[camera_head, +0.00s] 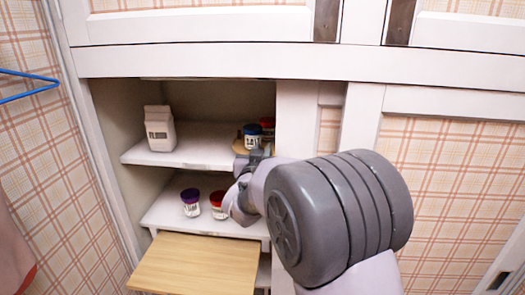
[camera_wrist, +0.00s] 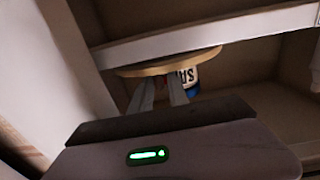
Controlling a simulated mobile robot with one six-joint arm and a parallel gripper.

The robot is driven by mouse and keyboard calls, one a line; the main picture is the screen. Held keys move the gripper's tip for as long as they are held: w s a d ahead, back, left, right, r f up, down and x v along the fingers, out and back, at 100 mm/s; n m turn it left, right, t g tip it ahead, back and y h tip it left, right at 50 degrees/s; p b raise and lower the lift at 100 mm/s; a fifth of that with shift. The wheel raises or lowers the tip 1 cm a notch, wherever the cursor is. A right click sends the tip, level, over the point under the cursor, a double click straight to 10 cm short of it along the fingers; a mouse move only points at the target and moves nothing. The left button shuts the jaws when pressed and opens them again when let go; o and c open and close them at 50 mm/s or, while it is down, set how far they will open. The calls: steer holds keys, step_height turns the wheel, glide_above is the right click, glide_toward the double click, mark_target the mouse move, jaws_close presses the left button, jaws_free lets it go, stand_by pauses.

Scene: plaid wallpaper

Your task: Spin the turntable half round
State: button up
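The turntable (camera_head: 239,148) is a round light-wood disc on the upper shelf, at its right end. A blue-lidded jar (camera_head: 252,140) and a red-lidded jar (camera_head: 267,124) stand on it. My arm hides part of the disc. In the wrist view, which looks upside down, the turntable (camera_wrist: 170,62) shows as a tan disc with a labelled jar (camera_wrist: 188,78) on it. My gripper (camera_wrist: 160,82) has its two fingers apart with a gap between them, tips close to the disc's rim. I cannot tell whether they touch it. Nothing shows held between them.
A white carton (camera_head: 159,128) stands left on the upper shelf. A purple-lidded jar (camera_head: 190,202) and a red-lidded jar (camera_head: 218,204) stand on the lower shelf, near my arm. A wooden board (camera_head: 195,265) juts out below. A white cabinet post (camera_head: 296,120) bounds the opening's right side.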

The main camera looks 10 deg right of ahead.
steer(key=p+v, duration=0.1)
steer(key=v, duration=1.6)
steer(key=shift+s+a+p, duration=0.15)
steer(key=shift+s+p, duration=0.05)
steer(key=shift+p, duration=0.15)
